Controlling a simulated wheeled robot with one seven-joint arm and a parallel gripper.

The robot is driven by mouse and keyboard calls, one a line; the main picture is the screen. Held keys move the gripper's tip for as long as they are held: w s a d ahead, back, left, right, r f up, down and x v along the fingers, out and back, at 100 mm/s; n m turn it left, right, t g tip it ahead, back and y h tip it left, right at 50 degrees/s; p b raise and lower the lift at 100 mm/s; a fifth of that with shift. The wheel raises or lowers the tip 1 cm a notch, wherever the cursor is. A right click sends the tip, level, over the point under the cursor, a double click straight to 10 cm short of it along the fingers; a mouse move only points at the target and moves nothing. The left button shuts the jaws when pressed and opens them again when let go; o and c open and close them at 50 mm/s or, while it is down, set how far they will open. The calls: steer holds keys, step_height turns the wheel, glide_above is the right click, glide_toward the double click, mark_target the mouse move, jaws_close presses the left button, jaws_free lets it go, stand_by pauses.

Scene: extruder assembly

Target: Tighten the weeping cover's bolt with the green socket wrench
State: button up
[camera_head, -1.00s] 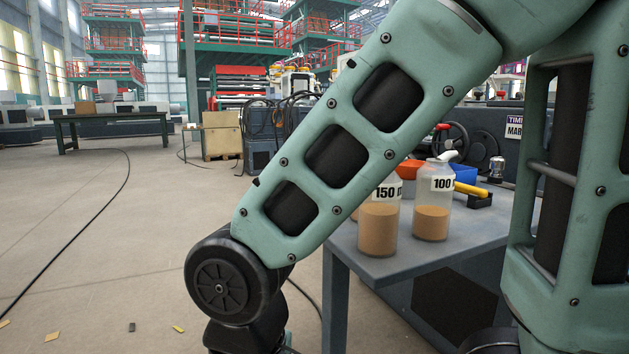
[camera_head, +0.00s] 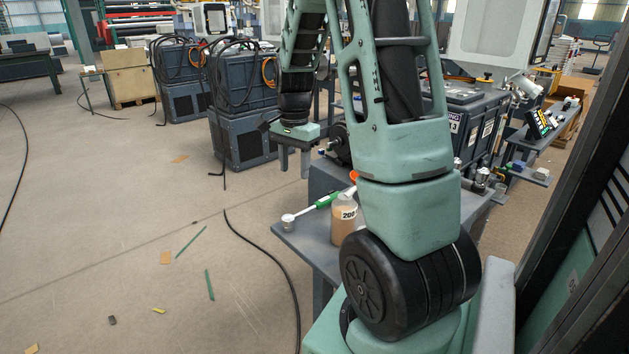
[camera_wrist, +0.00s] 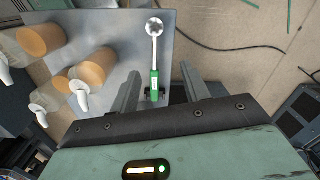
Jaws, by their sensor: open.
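The green socket wrench (camera_head: 327,201) lies on the grey table, its silver socket end near the table's front left corner. In the wrist view the wrench (camera_wrist: 154,86) shows its green handle between my finger lines, with the silver shaft and ring-like head pointing away. My gripper (camera_head: 294,160) is open and empty, pointing down above and behind the wrench. In the wrist view my gripper (camera_wrist: 165,86) has its fingers on both sides of the handle, apart from it. I cannot make out the weeping cover or its bolt.
A bottle marked 200 (camera_head: 344,228) stands beside the wrench on the table (camera_head: 300,240). The wrist view shows several bottles (camera_wrist: 87,72) to the left. A dark labelled machine (camera_head: 468,125) stands behind the table. Cables and scraps lie on the open floor at left.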

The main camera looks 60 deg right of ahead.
steer(key=s+d+r+m+p, duration=0.2)
steer(key=s+d+r+m, duration=0.1)
steer(key=d, duration=0.3)
glide_above(318, 202)
steer(key=f, duration=1.1)
steer(key=shift+s+d+f, duration=0.1)
steer(key=shift+s+f, duration=0.05)
steer(key=shift+s, duration=0.1)
steer(key=shift+w+f, duration=0.15)
steer(key=shift+f, duration=1.35)
steer(key=shift+w+f, duration=0.1)
steer(key=shift+f, duration=1.35)
jaws_close()
